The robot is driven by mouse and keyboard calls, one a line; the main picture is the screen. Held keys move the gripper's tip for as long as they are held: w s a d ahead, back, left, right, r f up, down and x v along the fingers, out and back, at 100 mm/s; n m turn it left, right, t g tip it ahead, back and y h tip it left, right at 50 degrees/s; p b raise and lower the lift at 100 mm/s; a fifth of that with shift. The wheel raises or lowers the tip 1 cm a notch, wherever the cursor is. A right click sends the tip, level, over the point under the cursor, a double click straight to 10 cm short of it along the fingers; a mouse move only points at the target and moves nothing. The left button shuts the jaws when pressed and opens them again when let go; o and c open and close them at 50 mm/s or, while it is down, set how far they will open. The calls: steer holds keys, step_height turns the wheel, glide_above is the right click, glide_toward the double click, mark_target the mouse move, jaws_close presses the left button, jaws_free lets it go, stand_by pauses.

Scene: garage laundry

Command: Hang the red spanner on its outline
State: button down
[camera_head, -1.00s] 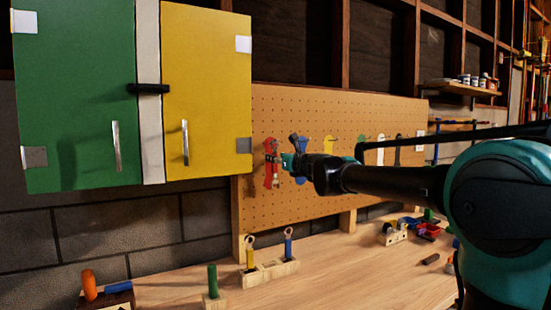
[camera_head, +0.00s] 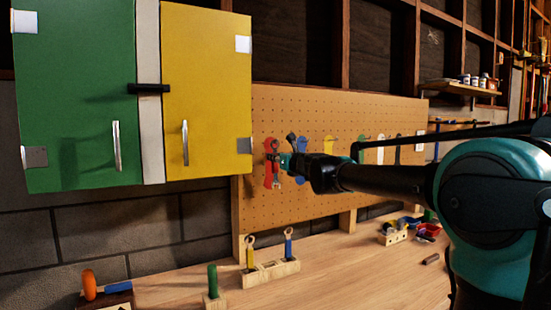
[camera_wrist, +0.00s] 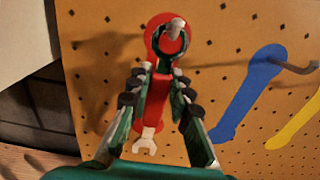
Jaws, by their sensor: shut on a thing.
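My gripper (camera_head: 284,161) is at the left part of the pegboard and also shows in the wrist view (camera_wrist: 158,80). It is shut on the red spanner (camera_wrist: 154,104), around the red handle. A metal peg (camera_wrist: 175,31) appears within the ring's opening in the wrist view. I cannot tell whether the ring is around the peg or just in front of it.
A blue outline (camera_wrist: 245,92) with its own peg is right of the red one, then a yellow outline (camera_wrist: 300,118). The yellow cabinet door (camera_head: 207,90) is close on the left. Below, a wooden block (camera_head: 270,273) on the bench holds a yellow and a blue spanner.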

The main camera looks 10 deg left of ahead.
stand_by(0.4)
steer(key=c, duration=1.3)
jaws_free()
steer(key=shift+d, duration=0.1)
